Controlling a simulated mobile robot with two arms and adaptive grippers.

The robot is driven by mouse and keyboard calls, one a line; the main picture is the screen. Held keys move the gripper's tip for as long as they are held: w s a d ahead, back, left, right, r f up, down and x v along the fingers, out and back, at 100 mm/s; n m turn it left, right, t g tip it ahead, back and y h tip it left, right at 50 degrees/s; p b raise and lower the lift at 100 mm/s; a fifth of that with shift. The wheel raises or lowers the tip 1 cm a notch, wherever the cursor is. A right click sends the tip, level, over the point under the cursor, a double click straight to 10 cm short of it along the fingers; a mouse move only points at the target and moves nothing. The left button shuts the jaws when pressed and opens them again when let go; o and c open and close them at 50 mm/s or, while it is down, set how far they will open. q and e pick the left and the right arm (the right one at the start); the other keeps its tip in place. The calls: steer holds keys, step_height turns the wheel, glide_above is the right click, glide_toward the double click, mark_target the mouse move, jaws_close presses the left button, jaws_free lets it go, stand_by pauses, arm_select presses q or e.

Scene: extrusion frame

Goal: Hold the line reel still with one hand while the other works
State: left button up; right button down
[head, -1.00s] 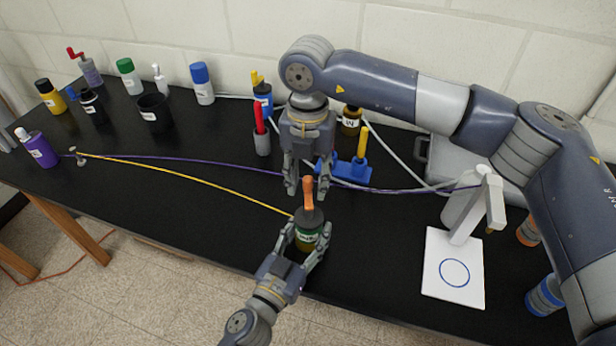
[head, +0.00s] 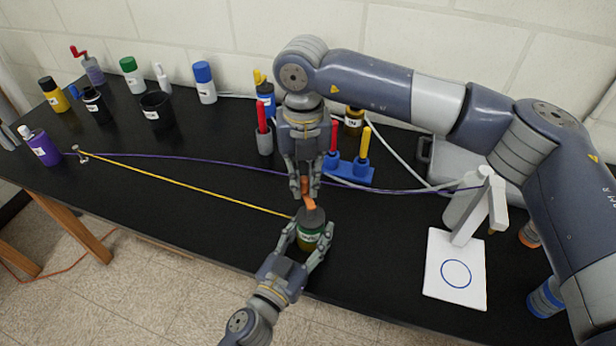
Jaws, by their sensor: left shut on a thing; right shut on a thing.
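The line reel (head: 309,238) is an upright dark green body with a pale label, a dark grey top and an orange handle (head: 307,194). It stands near the front edge of the black table. My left gripper (head: 305,242) is shut around the reel's body from the front. My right gripper (head: 305,188), above the reel, is shut on the orange handle, whose upper part is partly hidden between the fingers. A yellow line (head: 190,186) runs from the reel to a small metal post (head: 80,155) at the left.
A purple cable (head: 220,162) crosses the table behind the yellow line. A blue holder (head: 352,172) with red and yellow handles stands behind the reel. A white stand (head: 467,215) and a card with a blue ring (head: 440,285) lie right. Bottles and cups crowd the back left.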

steer(key=shift+s+a+n, duration=0.15)
steer(key=shift+a+n, duration=0.15)
steer(key=shift+n, duration=0.75)
steer(key=shift+s+a+n, duration=0.15)
steer(key=shift+a+n, duration=0.15)
steer(key=shift+n, duration=0.75)
steer(key=c, duration=1.5)
jaws_free()
step_height(320, 180, up, 12)
steer(key=shift+r, duration=0.1)
